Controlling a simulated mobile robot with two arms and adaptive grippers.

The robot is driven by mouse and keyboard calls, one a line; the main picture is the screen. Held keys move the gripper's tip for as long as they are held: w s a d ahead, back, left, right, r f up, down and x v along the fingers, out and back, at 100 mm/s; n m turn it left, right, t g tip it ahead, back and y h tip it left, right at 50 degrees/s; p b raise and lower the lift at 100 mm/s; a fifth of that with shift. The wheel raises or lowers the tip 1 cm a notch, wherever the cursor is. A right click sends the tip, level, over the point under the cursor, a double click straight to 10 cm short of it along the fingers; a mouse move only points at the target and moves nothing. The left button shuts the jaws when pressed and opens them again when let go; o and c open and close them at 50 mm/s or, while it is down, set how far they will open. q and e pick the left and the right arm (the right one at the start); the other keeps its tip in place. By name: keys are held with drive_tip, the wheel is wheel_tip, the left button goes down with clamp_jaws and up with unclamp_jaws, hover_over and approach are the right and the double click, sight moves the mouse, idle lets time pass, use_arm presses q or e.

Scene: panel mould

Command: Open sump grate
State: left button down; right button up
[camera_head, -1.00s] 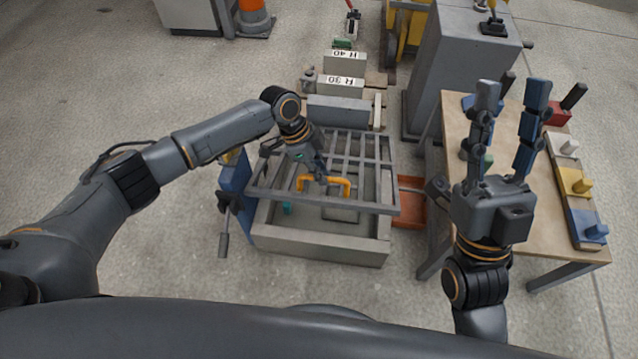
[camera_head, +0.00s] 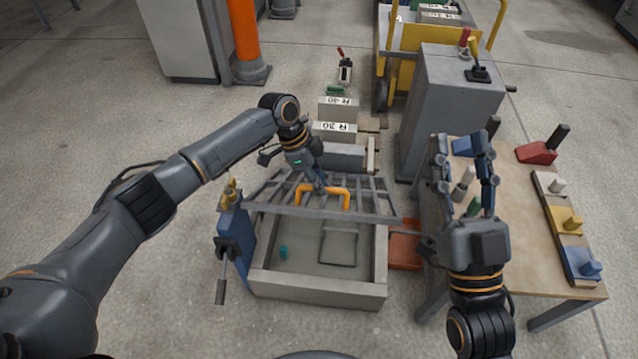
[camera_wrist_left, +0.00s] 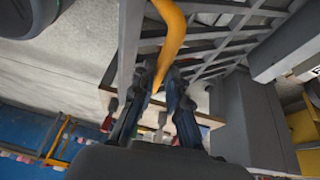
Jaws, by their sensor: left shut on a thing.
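The sump grate (camera_head: 268,190) is a grey barred frame, tilted up with its near edge raised above the concrete sump box (camera_head: 318,290). Its far edge stays low at the back of the box. An orange handle (camera_head: 330,192) stands on the grate's near edge. My left gripper (camera_head: 318,188) is shut on the handle; the handle also shows between its fingers in the left wrist view (camera_wrist_left: 168,50). My right gripper (camera_head: 464,175) is open and empty, fingers pointing up, above the wooden table. Inside the sump lie a small teal object (camera_head: 283,252) and a thin dark wire loop (camera_head: 338,248).
A blue panel with a lever (camera_head: 232,240) stands at the box's left side. The wooden table (camera_head: 520,230) with coloured blocks is on the right, an orange-red tray (camera_head: 404,248) beside the box. Blocks (camera_head: 336,108) and a grey cabinet (camera_head: 450,110) stand behind.

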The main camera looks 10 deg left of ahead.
drive_tip(key=shift+f, duration=0.1)
drive_tip(key=shift+f+m, duration=0.15)
drive_tip(key=shift+m, duration=0.15)
drive_tip(key=c, duration=0.6)
drive_tip(key=f+m+h, duration=0.1)
drive_tip(key=f+m, duration=0.1)
drive_tip(key=m, duration=0.1)
drive_tip(key=w+f+m+h, duration=0.1)
drive_tip(key=f+m, duration=0.1)
drive_tip(key=m, duration=0.2)
drive_tip(key=w+a+f+m+h, duration=0.1)
drive_tip(key=f+m, duration=0.2)
drive_tip(key=m, duration=0.1)
drive_tip(key=shift+g, duration=0.4)
clamp_jaws()
drive_tip(key=s+a+f+m+g+h, duration=0.1)
drive_tip(key=a+f+m+g, duration=0.2)
drive_tip(key=f+m, duration=0.65)
drive_tip(key=s+a+f+m+g+h, duration=0.15)
drive_tip(key=f+m+g, duration=0.25)
drive_tip(key=f+m, duration=0.55)
drive_tip(key=s+a+f+m+g+h, duration=0.1)
drive_tip(key=s+a+f+m+g, duration=0.15)
drive_tip(key=f+m, duration=0.7)
drive_tip(key=w+f+n, duration=0.1)
drive_tip(key=w+f, duration=0.1)
drive_tip(key=w, duration=1)
drive_tip(key=shift+w+a, duration=0.2)
drive_tip(key=shift+a, duration=0.1)
